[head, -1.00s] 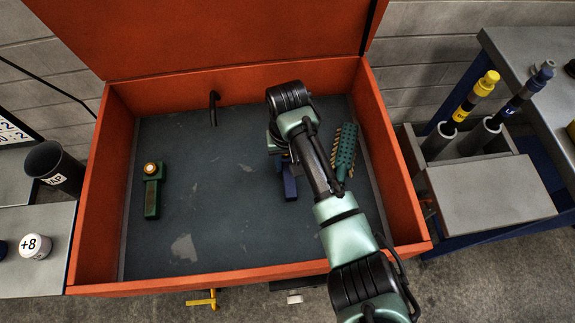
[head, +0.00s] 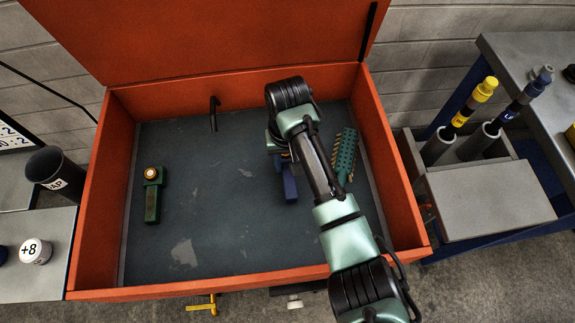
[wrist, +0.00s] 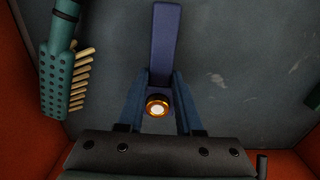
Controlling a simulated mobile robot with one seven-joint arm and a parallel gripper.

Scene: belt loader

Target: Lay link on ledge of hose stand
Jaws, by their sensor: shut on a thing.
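My gripper (wrist: 158,88) points down into the orange bin and is shut on a blue-violet bar (wrist: 165,35) with a gold-rimmed, white-centred round end. This bar, which I take to be the link, also shows below my gripper in the head view (head: 290,187). It appears to lie on or just above the bin floor; I cannot tell which. At right in the head view, a grey stand (head: 490,197) has a flat ledge in front and upright tubes behind. I take it to be the hose stand. My wrist hides part of the bar in the head view.
The orange bin (head: 88,240) has high walls and a raised lid. Inside are a green bar (head: 152,200) with a gold-rimmed end, a green brush (head: 345,155) close right of my gripper, and a black hook (head: 213,112). A yellow-banded (head: 470,105) and a blue-topped tool (head: 520,102) stand in the tubes.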

